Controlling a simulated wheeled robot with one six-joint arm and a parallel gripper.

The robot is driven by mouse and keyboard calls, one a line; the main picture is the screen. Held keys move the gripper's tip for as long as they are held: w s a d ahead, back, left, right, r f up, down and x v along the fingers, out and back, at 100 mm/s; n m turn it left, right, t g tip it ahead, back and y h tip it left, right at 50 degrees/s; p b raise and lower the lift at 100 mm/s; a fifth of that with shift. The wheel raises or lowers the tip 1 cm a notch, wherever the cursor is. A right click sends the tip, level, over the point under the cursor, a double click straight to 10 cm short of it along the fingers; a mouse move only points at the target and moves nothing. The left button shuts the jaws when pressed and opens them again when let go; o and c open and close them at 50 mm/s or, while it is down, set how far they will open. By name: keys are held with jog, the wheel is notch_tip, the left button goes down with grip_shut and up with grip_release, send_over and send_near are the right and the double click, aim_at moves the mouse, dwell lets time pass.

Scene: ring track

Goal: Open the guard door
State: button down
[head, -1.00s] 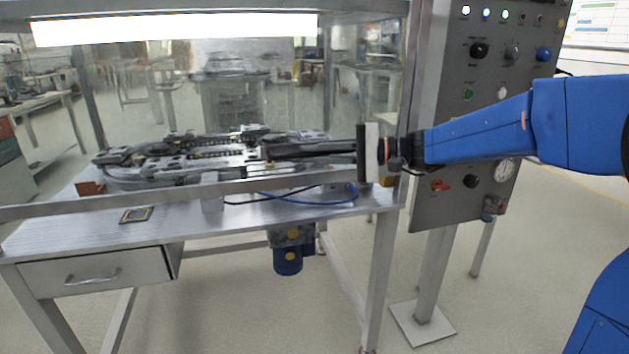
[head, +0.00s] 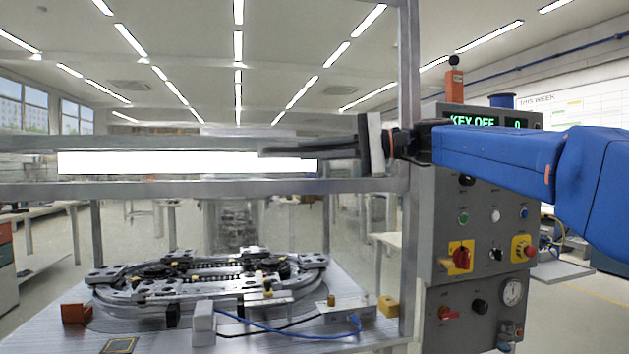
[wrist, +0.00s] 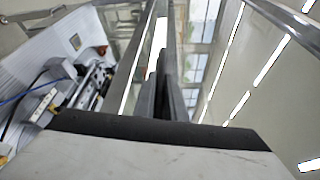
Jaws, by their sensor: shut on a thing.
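The guard door (head: 200,189) is a clear panel in a grey metal frame on the front of the enclosure. Its lower bar is high above the tabletop, and the front of the track (head: 205,275) shows below it. My gripper (head: 268,152) lies level just above that bar, pointing left. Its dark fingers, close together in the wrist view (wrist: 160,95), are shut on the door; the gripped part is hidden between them. The door's bar also runs beside the fingers in the wrist view (wrist: 137,60).
A grey control panel (head: 431,230) with knobs and a "KEY OFF" display (head: 485,122) stands right of the enclosure, close under my arm. A grey post (head: 409,70) rises by my wrist. An orange block (head: 75,313) and a blue cable (head: 290,333) are on the table.

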jog(key=shift+r, duration=0.9)
jog(key=c, duration=1.8)
grip_release()
jog(key=d, duration=0.5)
jog(key=s+d+r, duration=0.1)
jog(key=d, duration=1.1)
jog(key=shift+s+d+r, duration=0.15)
jog(key=shift+s, duration=0.25)
